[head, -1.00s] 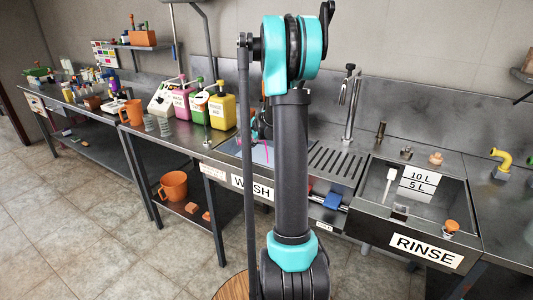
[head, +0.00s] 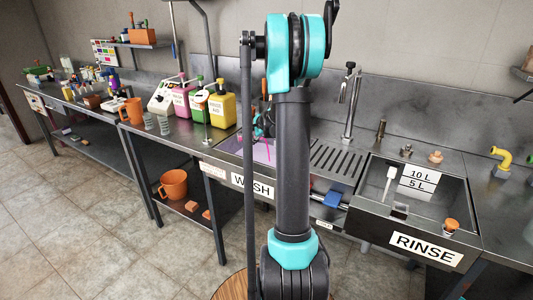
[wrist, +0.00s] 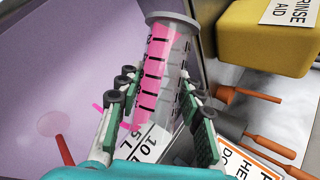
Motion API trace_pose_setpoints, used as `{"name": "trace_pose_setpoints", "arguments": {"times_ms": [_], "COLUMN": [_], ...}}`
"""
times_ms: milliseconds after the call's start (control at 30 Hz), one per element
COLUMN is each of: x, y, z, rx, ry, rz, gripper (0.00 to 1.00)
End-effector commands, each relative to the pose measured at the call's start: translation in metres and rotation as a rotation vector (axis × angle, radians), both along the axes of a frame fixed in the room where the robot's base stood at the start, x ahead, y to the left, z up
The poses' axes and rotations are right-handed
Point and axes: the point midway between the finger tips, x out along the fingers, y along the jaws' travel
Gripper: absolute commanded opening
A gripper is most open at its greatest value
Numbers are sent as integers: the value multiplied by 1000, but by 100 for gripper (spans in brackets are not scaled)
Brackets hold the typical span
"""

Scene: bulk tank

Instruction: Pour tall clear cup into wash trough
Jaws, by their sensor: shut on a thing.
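The wash trough (head: 250,186) carries a WASH label and holds lilac liquid, which fills the left of the wrist view (wrist: 60,60). The cup is over or beside this liquid.
A yellow rinse-aid container (head: 222,108) stands by the trough, close to the cup in the wrist view (wrist: 262,40). A ribbed drainboard (head: 335,160) and the rinse trough (head: 425,246) are to the right. A tall tap (head: 348,100) rises behind.

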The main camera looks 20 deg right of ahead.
Motion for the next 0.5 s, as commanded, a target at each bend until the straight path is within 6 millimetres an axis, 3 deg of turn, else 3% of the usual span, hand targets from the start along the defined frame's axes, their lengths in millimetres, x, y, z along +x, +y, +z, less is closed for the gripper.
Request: {"name": "trace_pose_setpoints", "arguments": {"times_ms": [500], "x": [0], "y": [-1], "z": [3], "rx": [55], "ry": [-14], "rz": [0], "gripper": [2]}}
